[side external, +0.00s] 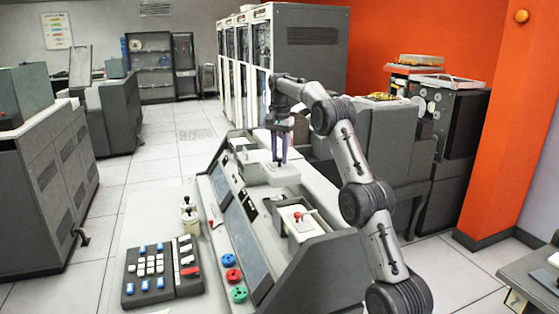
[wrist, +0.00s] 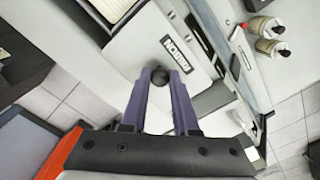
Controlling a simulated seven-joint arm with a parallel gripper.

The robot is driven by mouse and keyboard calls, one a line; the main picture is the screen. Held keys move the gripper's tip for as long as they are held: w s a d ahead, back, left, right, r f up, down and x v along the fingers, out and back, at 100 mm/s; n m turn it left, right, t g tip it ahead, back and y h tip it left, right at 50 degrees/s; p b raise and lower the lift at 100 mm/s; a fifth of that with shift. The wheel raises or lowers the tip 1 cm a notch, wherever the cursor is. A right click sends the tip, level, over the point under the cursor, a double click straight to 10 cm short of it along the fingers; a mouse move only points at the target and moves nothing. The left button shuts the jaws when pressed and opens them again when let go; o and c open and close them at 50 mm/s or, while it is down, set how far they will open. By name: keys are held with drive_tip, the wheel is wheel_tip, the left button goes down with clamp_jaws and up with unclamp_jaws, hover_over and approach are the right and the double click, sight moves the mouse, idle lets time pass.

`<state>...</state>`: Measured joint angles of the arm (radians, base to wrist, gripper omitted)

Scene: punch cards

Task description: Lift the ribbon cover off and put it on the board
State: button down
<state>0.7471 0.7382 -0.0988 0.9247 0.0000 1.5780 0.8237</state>
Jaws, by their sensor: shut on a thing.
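The ribbon cover is a pale panel (wrist: 128,48) with a dark round knob and a label reading RIBBON in the wrist view. In the side view the pale cover (side external: 283,176) is at the far end of the console, directly below my gripper (side external: 280,158). My gripper points down, and its two purple fingers (wrist: 160,78) are shut on the cover's dark knob. I cannot tell whether the cover rests on the console or is slightly clear of it. A pale flat surface (side external: 150,212), possibly the board, lies along the console's left side.
A keypad (side external: 162,270) and two small bottles (side external: 188,212) stand on the pale surface. Red, blue and green round pieces (side external: 233,275) lie nearer. A red-knobbed pale part (side external: 297,222) sits in the console's near recess. Bare surface shows around the bottles.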

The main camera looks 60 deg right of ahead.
sight(279, 158)
drive_tip(key=shift+r, duration=1.1)
drive_tip(key=shift+r, duration=2.35)
drive_tip(key=w+a+r+n, duration=0.1)
drive_tip(key=w+a+n, duration=0.3)
drive_tip(key=a, duration=0.6)
drive_tip(key=w+a+r+n, duration=0.1)
drive_tip(key=w+a+n, duration=0.25)
drive_tip(key=a, duration=0.65)
drive_tip(key=s+a+f+n, duration=0.1)
drive_tip(key=s+a+n, duration=0.3)
drive_tip(key=a, duration=0.7)
drive_tip(key=s+a+f+n, duration=0.1)
drive_tip(key=a+n, duration=0.5)
drive_tip(key=a, duration=0.4)
drive_tip(key=shift+n, duration=0.25)
drive_tip(key=f, duration=3.6)
drive_tip(key=shift+s+a+f, duration=0.1)
drive_tip(key=shift+a+f, duration=0.1)
drive_tip(key=shift+f, duration=0.05)
